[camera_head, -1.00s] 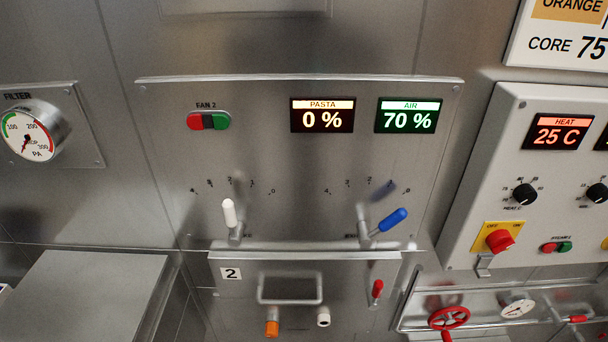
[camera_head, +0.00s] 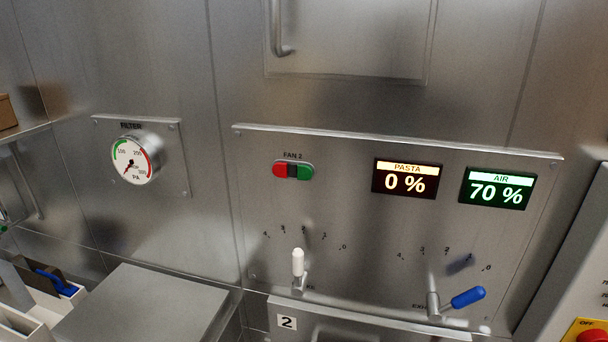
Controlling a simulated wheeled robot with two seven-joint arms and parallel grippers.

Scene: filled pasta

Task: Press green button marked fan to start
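The FAN 2 switch (camera_head: 293,171) is on the steel control panel (camera_head: 340,225), near its upper left. Its left end is red, its middle is dark, and its right end is the green button (camera_head: 305,172). The label "FAN 2" stands above it. Nothing touches or covers the switch. Neither of my grippers shows in the head view.
The PASTA display (camera_head: 406,179) reads 0 % and the AIR display (camera_head: 497,188) reads 70 %. A white-handled lever (camera_head: 298,263) and a blue-handled lever (camera_head: 467,298) stick out below. A FILTER gauge (camera_head: 134,160) is left. A steel box top (camera_head: 145,305) juts out lower left.

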